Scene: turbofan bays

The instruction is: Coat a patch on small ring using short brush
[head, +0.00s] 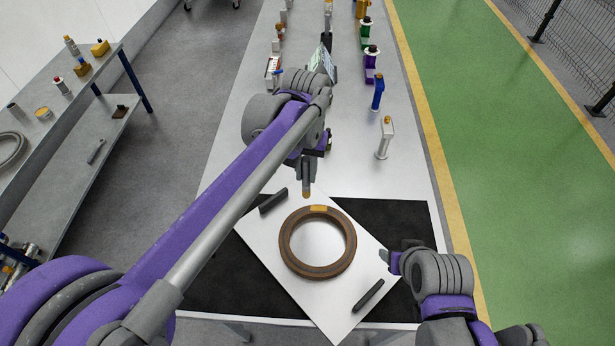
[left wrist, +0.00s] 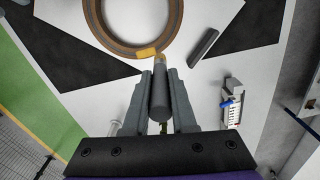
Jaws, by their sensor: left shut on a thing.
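The small ring (head: 289,257), brown and round, lies flat on a white board (head: 247,228). A yellow patch (head: 318,208) marks its far side; the patch also shows in the left wrist view (left wrist: 146,52). My left gripper (head: 307,177) is shut on the short brush (left wrist: 160,92), which has a dark grey handle and a tan tip (head: 306,194). The brush points down, its tip close beside the patch; I cannot tell whether they touch. My right gripper (head: 388,257) is right of the ring, apart from it; its fingers are too small to read.
Two dark bars (head: 273,201) (head: 368,295) lie on the board near opposite corners. A black mat (head: 405,215) lies under it. Farther up the table stand a white-grey bottle (head: 384,138), a blue bottle (head: 377,92) and several others. A side bench (head: 75,110) stands at left.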

